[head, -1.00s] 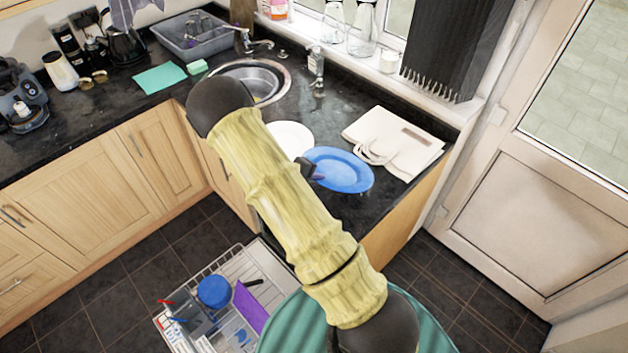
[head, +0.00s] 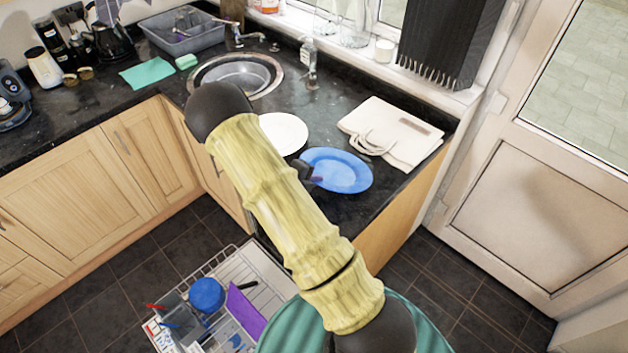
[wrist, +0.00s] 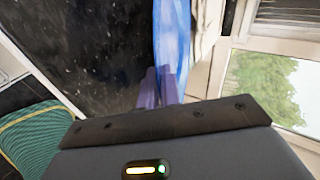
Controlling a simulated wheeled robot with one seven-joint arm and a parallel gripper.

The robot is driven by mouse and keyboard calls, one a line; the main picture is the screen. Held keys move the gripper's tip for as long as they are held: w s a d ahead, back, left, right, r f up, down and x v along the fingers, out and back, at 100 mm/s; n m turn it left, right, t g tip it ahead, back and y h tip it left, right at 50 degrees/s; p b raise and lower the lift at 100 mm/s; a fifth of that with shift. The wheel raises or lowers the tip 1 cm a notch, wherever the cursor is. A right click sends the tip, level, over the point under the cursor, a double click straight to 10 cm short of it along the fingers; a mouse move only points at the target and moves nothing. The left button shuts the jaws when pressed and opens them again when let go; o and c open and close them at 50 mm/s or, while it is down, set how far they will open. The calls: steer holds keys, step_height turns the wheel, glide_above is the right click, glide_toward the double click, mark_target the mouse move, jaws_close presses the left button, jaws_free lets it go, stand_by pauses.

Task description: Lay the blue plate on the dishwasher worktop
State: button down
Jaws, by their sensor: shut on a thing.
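The blue plate (head: 337,171) is at the right end of the dark worktop (head: 341,208) above the open dishwasher, with its broad face showing in the head view. My gripper (head: 312,178) is at its left edge, mostly hidden behind my arm. In the wrist view my purple fingers (wrist: 160,88) are shut on the rim of the blue plate (wrist: 172,45), which shows nearly edge-on. I cannot tell whether the plate touches the worktop or is held just above it.
A white plate (head: 283,133) lies left of the blue plate. A folded cream bag (head: 393,132) lies close to its right. The sink (head: 238,76) is behind to the left. The pulled-out dishwasher rack (head: 262,277) is below. Bare worktop lies in front of the blue plate.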

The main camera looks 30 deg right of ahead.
steer(key=shift+f, duration=0.2)
steer(key=c, duration=1.2)
jaws_free()
steer(key=shift+p+v, duration=1.6)
steer(key=shift+v, duration=1.9)
